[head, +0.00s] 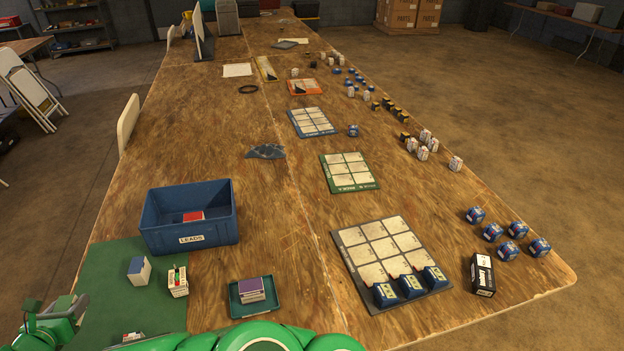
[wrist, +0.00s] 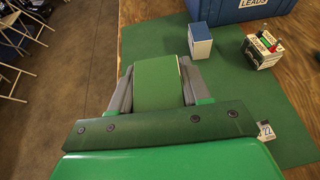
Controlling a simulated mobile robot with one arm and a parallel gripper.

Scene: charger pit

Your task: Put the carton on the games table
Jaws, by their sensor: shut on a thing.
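My gripper (wrist: 157,72) is shut on a green box-shaped carton (wrist: 156,88), which sits between its two grey fingers in the wrist view. In the head view my gripper (head: 52,318) is at the lower left, by the left edge of the green mat; the carton is hard to make out there. The long wooden table (head: 275,200) carries several grid boards. No label shows which table is the games table. Whether the carton touches anything below it cannot be told.
On the green mat (head: 105,258) stand a blue-and-white box (head: 139,270) and a small labelled box (head: 178,282). A blue LEADS bin (head: 190,240) is behind them. A teal tray (head: 262,309) holds a purple-topped box. Folding chairs (head: 30,90) stand left.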

